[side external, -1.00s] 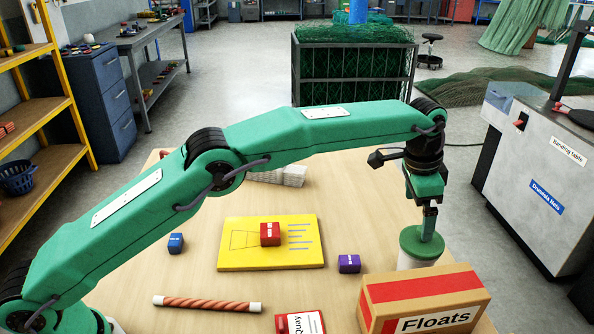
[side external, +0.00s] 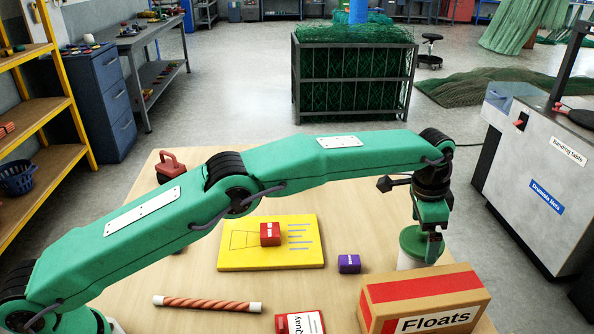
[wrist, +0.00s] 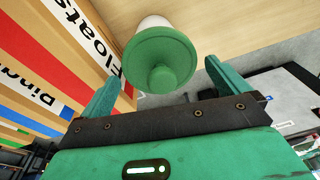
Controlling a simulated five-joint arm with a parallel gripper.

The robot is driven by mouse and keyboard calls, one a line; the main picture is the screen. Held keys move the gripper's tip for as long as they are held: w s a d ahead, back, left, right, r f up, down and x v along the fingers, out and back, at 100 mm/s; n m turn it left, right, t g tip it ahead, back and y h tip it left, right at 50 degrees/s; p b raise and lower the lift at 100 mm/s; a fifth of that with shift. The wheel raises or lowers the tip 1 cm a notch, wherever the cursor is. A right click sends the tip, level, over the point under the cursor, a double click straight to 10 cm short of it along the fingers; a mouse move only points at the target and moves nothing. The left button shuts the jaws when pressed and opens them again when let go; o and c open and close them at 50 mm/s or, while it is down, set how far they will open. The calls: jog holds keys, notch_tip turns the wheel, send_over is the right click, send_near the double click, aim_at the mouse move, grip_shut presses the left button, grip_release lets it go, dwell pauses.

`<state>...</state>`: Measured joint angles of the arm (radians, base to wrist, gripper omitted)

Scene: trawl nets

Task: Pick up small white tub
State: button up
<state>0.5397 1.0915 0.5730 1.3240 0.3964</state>
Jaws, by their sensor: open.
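The small white tub (side external: 404,262) with a green lid (side external: 412,240) stands upright on the table behind the Floats box. Its lower part is hidden by that box. My gripper (side external: 432,255) points down at the tub's right side, overlapping the lid in the side view. In the wrist view, the green lid with its round knob (wrist: 160,72) lies between my two green fingers, which are spread apart. A strip of white tub wall (wrist: 153,21) shows beyond the lid. I see no clear contact.
The Floats box (side external: 425,300) stands close in front of the tub. A purple block (side external: 349,263) lies to its left. A yellow board (side external: 235,255) carries a red block (side external: 270,234). A striped rod (side external: 207,303) lies at front left.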

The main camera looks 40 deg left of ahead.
jog(key=shift+w+d+f, duration=0.15)
jog(key=shift+w+f, duration=0.05)
jog(key=shift+f, duration=1.1)
jog(key=shift+w+d+f, duration=0.1)
jog(key=shift+w+f, duration=0.1)
jog(key=shift+f, duration=1.05)
jog(key=c, duration=0.8)
